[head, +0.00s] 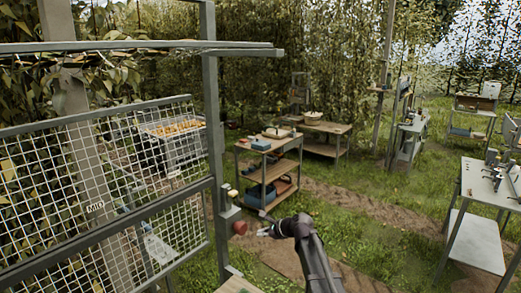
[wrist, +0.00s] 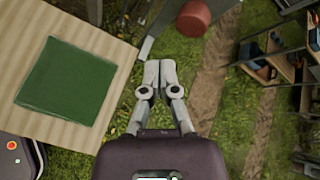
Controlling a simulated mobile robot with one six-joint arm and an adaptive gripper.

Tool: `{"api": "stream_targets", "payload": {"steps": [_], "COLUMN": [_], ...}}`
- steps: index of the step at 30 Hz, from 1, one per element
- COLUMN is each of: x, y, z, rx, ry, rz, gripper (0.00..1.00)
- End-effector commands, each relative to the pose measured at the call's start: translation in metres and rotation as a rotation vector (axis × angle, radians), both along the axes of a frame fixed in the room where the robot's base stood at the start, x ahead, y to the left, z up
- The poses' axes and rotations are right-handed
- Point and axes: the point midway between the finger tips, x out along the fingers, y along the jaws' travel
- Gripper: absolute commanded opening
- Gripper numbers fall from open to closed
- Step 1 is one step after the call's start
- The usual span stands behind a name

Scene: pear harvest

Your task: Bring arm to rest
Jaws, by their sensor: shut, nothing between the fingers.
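My gripper (wrist: 160,74) is shut and empty. In the wrist view it points over grass, beside a light wooden board (wrist: 112,25) with a green mat (wrist: 66,84) on it. In the head view my arm reaches up from the lower edge, and the gripper (head: 263,233) shows small at its left end, near the gate post. A red round object (wrist: 193,14) is ahead of the fingertips in the wrist view; a red knob (head: 239,227) shows by the post in the head view.
A metal mesh gate (head: 100,237) and its post (head: 213,120) stand at the left, close to my arm. A shelf cart (head: 268,170) stands beyond. A metal table (head: 492,187) is at the right. A crate of yellowish fruit (head: 175,150) sits behind the mesh. Grass and a dirt track lie open between.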

Motion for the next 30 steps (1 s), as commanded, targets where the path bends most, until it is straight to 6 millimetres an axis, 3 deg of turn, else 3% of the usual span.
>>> {"api": "stream_targets", "payload": {"steps": [1,15,24,30], "x": [-0.019,-0.141,-0.220,-0.258], "y": [-0.006,-0.075,-0.128,-0.155], "z": [-0.012,-0.086,-0.117,-0.126], "rx": [-0.072,-0.686,-0.950,-1.031], "ry": [-0.030,-0.224,-0.248,-0.231], "rz": [0.054,0.673,1.133,1.371], "gripper": [0.00,0.00,0.00,0.00]}}
